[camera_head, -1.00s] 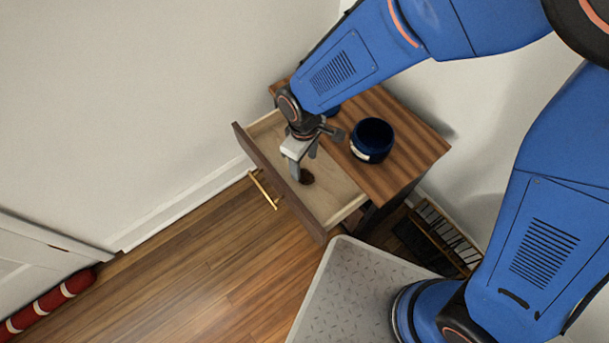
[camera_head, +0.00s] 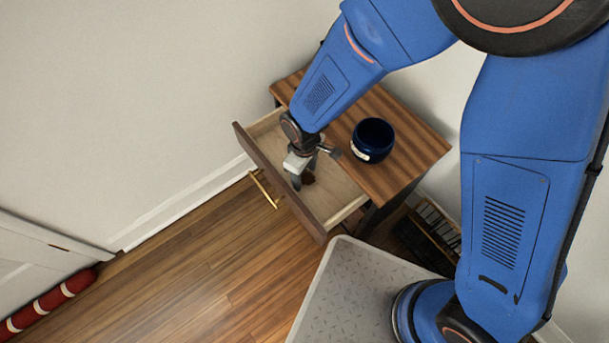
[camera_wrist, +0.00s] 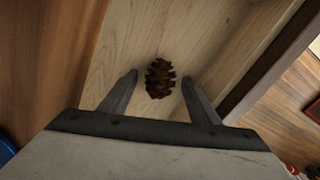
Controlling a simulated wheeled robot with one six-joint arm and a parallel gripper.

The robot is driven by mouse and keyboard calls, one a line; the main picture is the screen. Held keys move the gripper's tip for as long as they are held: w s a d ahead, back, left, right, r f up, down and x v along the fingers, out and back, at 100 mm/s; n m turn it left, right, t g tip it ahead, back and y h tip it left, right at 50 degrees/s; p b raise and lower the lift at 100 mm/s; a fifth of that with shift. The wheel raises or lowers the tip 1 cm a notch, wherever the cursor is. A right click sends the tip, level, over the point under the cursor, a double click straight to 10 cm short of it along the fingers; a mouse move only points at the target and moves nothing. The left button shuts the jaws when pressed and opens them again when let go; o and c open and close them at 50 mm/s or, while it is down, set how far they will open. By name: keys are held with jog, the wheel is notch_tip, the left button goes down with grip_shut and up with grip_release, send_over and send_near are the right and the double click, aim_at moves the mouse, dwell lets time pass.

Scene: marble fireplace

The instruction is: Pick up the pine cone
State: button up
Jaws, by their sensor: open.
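The brown pine cone (camera_wrist: 160,78) lies on the pale wooden floor of an open drawer (camera_head: 338,196). In the wrist view it sits between and just beyond my two fingertips, with a gap on each side. My gripper (camera_head: 304,178) is open and reaches down into the drawer; its fingers also show in the wrist view (camera_wrist: 160,82). In the head view the pine cone (camera_head: 308,178) is partly hidden by my gripper.
A dark blue pot (camera_head: 373,138) stands on the striped wooden cabinet top (camera_head: 415,148) beside the drawer. The drawer front (camera_head: 272,180) with its brass handle (camera_head: 264,190) is near my gripper. A wall rises behind.

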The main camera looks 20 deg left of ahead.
jog(key=shift+c, duration=0.3)
jog(key=c, duration=1)
jog(key=shift+c, duration=0.2)
jog(key=shift+r, duration=0.1)
